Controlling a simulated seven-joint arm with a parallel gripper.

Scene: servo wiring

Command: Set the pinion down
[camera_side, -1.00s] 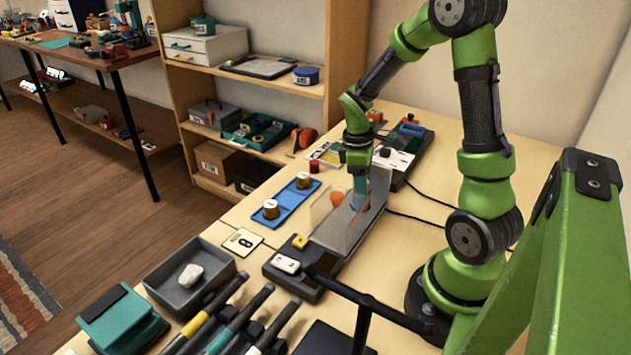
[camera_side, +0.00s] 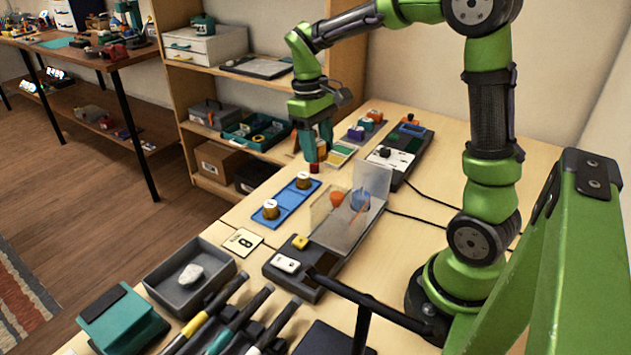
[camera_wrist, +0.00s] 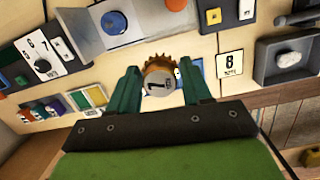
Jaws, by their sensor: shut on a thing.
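The pinion (camera_wrist: 162,84) shows in the wrist view as a brown toothed ring with a grey round face marked 1. It sits between the two teal fingers of my gripper (camera_wrist: 161,88), which are shut on it. In the side view my gripper (camera_side: 315,158) points down just behind the blue tray (camera_side: 287,196). A small dark red piece (camera_side: 314,168) shows right at the fingertips there. I cannot tell whether it is the pinion, or whether it touches the table.
Two brass-coloured cylinders (camera_side: 303,180) stand on the blue tray. To the right is a clear-walled box (camera_side: 335,230) with an orange and a blue piece. A card marked 8 (camera_side: 242,242) and a grey bin (camera_side: 165,268) lie nearer the front.

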